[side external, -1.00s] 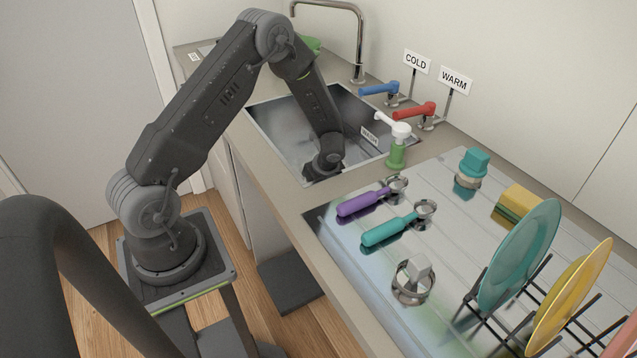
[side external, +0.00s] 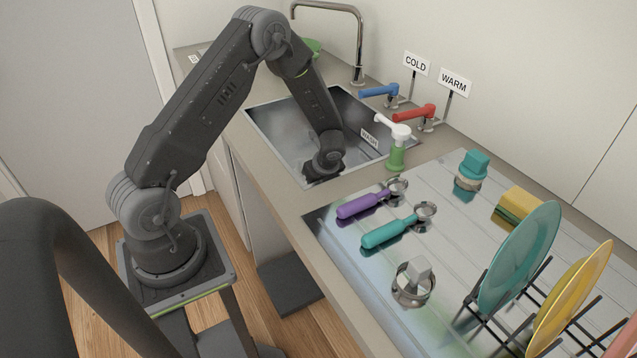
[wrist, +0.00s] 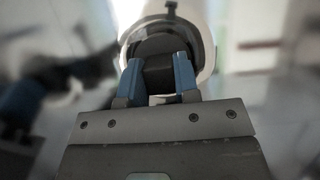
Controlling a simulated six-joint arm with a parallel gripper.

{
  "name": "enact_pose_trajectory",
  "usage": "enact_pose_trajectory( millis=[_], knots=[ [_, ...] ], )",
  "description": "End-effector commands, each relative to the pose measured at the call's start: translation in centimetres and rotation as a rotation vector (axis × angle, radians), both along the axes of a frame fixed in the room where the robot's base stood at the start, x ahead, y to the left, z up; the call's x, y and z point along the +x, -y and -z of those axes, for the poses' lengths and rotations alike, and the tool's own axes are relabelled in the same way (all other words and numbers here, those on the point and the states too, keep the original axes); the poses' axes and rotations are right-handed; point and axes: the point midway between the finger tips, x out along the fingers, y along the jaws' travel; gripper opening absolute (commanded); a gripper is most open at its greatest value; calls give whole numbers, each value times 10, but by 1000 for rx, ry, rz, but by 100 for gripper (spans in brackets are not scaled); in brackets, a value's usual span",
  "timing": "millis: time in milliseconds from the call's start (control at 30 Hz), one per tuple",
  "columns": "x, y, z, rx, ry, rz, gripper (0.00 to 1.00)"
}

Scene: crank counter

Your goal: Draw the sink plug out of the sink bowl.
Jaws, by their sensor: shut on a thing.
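The sink bowl (side external: 278,132) is a steel basin set in the counter, and my arm reaches down into its near right part. My gripper (wrist: 157,88) has blue fingers and is shut on a dark block, seemingly the grip of the sink plug (wrist: 158,72). A pale round rim curves around the block in the wrist view. My wrist hides the plug and the fingertips in the side external view. I cannot tell whether the plug is clear of the drain.
A curved tap (side external: 358,45) stands behind the bowl. Blue (side external: 378,90) and red (side external: 413,113) levers and a green-and-white handle (side external: 397,150) stand to its right. Purple (side external: 362,204) and teal (side external: 389,234) handled tools and a plate rack fill the right-hand drainer.

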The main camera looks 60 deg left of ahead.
Motion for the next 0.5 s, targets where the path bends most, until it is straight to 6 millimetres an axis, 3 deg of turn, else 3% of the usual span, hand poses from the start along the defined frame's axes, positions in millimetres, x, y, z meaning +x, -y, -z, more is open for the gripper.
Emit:
enact_pose_trajectory(
  millis=[500],
  knots=[
    [1, 0, -12, 1, 2, -2, 1]
  ],
)
